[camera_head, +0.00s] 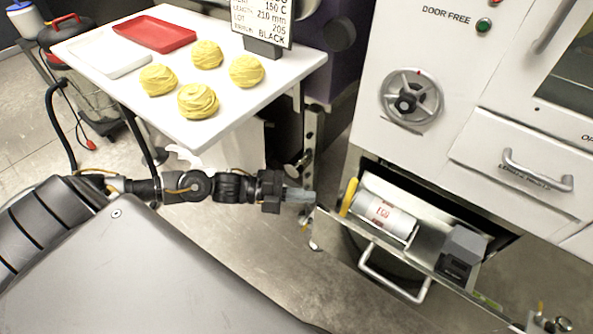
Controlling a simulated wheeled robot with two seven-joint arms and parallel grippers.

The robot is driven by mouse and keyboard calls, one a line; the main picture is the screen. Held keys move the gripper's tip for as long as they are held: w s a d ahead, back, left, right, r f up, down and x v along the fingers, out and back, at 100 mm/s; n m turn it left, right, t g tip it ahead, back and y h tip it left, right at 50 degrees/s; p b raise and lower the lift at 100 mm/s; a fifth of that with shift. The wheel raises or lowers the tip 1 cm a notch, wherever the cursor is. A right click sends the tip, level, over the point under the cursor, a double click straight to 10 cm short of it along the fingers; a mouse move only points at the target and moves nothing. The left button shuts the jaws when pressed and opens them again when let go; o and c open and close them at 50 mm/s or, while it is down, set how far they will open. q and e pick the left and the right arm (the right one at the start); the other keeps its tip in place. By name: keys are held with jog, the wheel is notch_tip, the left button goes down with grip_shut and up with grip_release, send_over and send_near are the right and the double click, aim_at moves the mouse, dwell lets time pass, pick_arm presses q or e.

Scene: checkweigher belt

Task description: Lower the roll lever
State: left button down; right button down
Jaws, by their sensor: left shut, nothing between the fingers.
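The open drawer (333,226) at the lower right holds a white paper roll (385,214) with red lettering. A yellow part (349,197), which looks like the roll lever, stands upright at the roll's left end. My left gripper (308,196) is shut and empty. In the picture it is just left of the yellow part, near the drawer's left corner, with a small gap between them. I cannot tell its exact height relative to the lever. My right gripper is not in view.
The drawer has a front handle (395,285) and a grey block (462,250) inside. The white cabinet has a round handwheel (411,97) and a closed drawer handle (537,172). A white table (245,100) with yellow pastry-like lumps (198,100) and a red tray (155,33) stands behind my left arm.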

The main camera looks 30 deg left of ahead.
aim_at(348, 199)
pick_arm(q)
jog(key=x, duration=0.5)
jog(key=shift+w+d, duration=0.15)
jog(key=shift+d, duration=0.15)
jog(key=w, duration=0.3)
jog(key=shift+w+d+f, duration=0.4)
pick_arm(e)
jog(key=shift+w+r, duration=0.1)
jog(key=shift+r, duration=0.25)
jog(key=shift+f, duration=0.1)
